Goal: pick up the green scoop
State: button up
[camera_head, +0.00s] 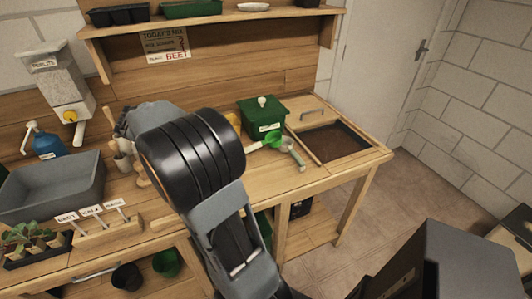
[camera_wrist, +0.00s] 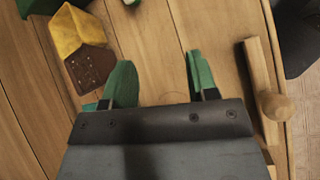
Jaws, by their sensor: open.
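The green scoop (camera_head: 272,139) lies on the wooden bench in the head view, in front of the green lidded box (camera_head: 262,118), its pale handle pointing left. A pale grey-green tool (camera_head: 293,152) lies right beside it. My gripper (camera_wrist: 161,82) is open in the wrist view, with green fingertips apart and only bare bench between them. Small pale and green bits (camera_wrist: 162,3) at the top edge of the wrist view may be part of the scoop; I cannot tell. My arm hides the gripper in the head view.
A yellow and brown packet (camera_wrist: 84,45) lies left of my fingers. A wooden piece with a knob (camera_wrist: 272,104) is close on the right, near the bench edge. A soil tray (camera_head: 335,143) is set in the bench's right end. A shelf (camera_head: 215,18) overhangs the back.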

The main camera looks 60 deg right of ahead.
jog(key=w+d+f+n+g+h+b, duration=0.25)
jog(key=d+f+g, duration=0.2)
jog(key=d, duration=0.55)
jog(key=b, duration=0.1)
send_near(255, 145)
jog(key=x, duration=0.2)
jog(key=shift+s+d+f, duration=0.1)
jog(key=shift+d+f, duration=0.05)
jog(key=shift+d, duration=0.25)
jog(key=shift+x, duration=3.15)
jog(key=shift+s, duration=0.1)
jog(key=shift+a, duration=0.1)
jog(key=shift+c, duration=0.4)
grip_shut()
